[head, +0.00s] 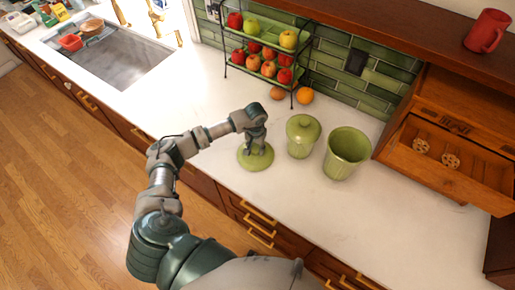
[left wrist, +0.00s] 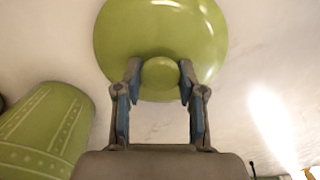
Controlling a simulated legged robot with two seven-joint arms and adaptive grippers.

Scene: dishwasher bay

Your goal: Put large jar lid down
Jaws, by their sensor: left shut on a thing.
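The large jar lid (head: 248,163) is a green disc with a round knob. It lies flat at or very near the white countertop, left of the jars. My left gripper (head: 257,148) is above it, pointing down. In the left wrist view, my left gripper (left wrist: 159,78) has its two fingers on either side of the knob of the large jar lid (left wrist: 160,25). The open large green jar (head: 346,154) stands upright to the right. A smaller green jar (head: 302,138) with its lid on stands between them. My right gripper is not in view.
A two-tier rack (head: 268,55) of apples stands at the back, with an orange (head: 304,96) beside it. A wooden cabinet (head: 445,150) is at the right, and a sink (head: 120,62) is at the left. The counter in front of the jars is clear.

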